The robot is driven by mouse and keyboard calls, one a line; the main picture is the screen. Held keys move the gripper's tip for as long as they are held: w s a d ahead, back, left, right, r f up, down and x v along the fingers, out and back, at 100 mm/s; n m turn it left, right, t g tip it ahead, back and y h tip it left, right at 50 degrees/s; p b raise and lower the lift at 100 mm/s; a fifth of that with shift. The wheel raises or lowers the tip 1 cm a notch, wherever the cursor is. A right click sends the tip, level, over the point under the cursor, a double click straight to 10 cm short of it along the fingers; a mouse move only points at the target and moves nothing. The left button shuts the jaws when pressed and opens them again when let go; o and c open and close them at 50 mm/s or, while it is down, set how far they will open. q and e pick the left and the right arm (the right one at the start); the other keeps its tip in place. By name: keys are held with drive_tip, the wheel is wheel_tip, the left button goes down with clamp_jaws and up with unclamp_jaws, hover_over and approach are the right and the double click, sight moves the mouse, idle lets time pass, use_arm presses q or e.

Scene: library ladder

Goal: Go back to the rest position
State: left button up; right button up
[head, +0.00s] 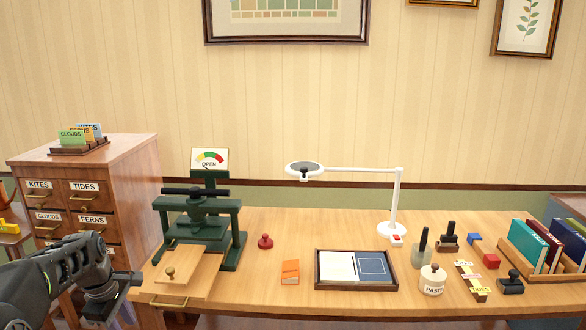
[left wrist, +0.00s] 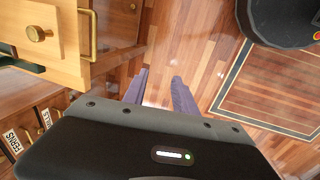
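My left arm comes in at the lower left of the head view, with its dark gripper (head: 100,312) pointing down in front of the desk's left end. The fingertips are not clear there. In the left wrist view the two fingers (left wrist: 160,76) stand apart over the wooden floor, with nothing between them. My right arm and gripper are in neither view.
Beside my left gripper are the desk (head: 270,220) and the label-drawer cabinet (head: 135,180). A green press (head: 225,225) stands at the desk's left. A book tray (head: 318,284), white lamp (head: 398,190) and paste jar (head: 432,280) stand farther right. The floor (left wrist: 200,50) below is clear.

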use_arm(q)
drive_tip(key=w+d+f+m+t, duration=0.3)
drive_tip(key=w+d+f+m, duration=0.1)
drive_tip(key=w+f+m, duration=0.15)
drive_tip(key=s+d+f+m+h, duration=0.1)
drive_tip(key=s+d+f+m, duration=0.2)
drive_tip(key=d+f, duration=0.45)
drive_tip(key=s+d+f+m, duration=0.2)
drive_tip(key=d+f+m, duration=0.2)
drive_tip(key=d+f, duration=0.3)
drive_tip(key=s+d+f+m+g+h, duration=0.1)
drive_tip(key=s+d+f, duration=0.3)
drive_tip(key=s, duration=0.5)
drive_tip(key=s+d+f+m+g+h, duration=0.1)
drive_tip(key=s+d+f, duration=0.3)
drive_tip(key=s+d, duration=0.4)
drive_tip(key=s+d+f+m+g+h, duration=0.1)
drive_tip(key=s+d+f, duration=0.3)
drive_tip(key=s, duration=0.6)
drive_tip(key=shift+s+d+f+m+g, duration=0.25)
drive_tip(key=shift+d+m+g, duration=0.2)
drive_tip(key=shift+d+g, duration=0.55)
